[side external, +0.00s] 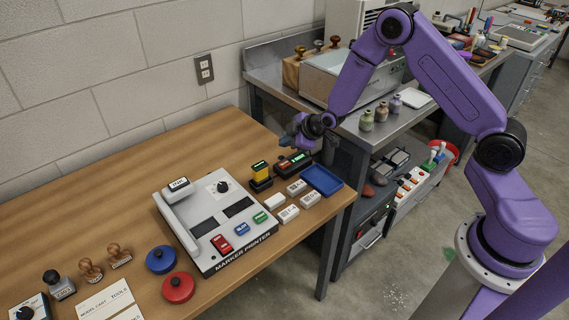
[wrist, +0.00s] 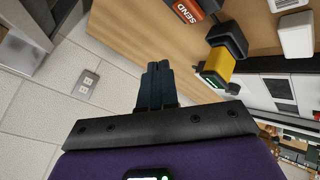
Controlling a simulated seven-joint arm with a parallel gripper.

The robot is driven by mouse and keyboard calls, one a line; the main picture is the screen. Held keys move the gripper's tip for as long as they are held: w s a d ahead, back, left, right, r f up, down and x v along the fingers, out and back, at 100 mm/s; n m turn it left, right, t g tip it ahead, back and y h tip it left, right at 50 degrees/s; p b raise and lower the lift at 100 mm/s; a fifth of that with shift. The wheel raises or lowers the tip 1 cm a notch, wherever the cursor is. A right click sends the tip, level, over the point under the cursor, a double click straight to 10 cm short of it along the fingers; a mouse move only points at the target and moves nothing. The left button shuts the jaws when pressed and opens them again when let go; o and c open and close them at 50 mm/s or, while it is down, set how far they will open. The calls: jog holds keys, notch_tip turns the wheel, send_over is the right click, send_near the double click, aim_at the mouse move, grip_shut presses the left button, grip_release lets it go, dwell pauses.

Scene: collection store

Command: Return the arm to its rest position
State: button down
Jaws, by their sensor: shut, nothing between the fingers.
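My purple arm reaches in from the right in the side external view. My gripper (side external: 290,142) hangs above the back right part of the wooden table (side external: 120,174), close to the metal bench. In the wrist view my gripper (wrist: 154,68) has its dark fingers together and nothing between them. It is apart from the yellow and black device (side external: 261,176), which also shows right of the fingers in the wrist view (wrist: 217,67).
A marker printer (side external: 215,222) stands mid-table. A blue tray (side external: 322,180), white blocks (side external: 275,201) and a SEND device (side external: 293,163) lie near the table's right end. The metal bench (side external: 400,117) holds small bottles (side external: 381,112). The wall (side external: 110,65) is behind.

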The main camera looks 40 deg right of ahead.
jog(key=s+a+r+g, duration=0.2)
jog(key=s+a+r, duration=0.2)
jog(key=s, duration=0.3)
jog(key=s+a+r+g+y, duration=0.1)
jog(key=s+a+r, duration=0.3)
jog(key=s, duration=0.3)
jog(key=s+a+r+g, duration=0.2)
jog(key=s+a+r, duration=0.2)
jog(key=s, duration=0.3)
jog(key=s+d+r+g+h, duration=0.1)
jog(key=s+d, duration=0.3)
jog(key=s, duration=0.6)
jog(key=s+d+r+n+g+h, duration=0.1)
jog(key=s+d+r, duration=0.3)
jog(key=s, duration=0.7)
jog(key=shift+d+r+g, duration=0.15)
jog(key=shift+r+g, duration=0.05)
jog(key=shift+g, duration=0.7)
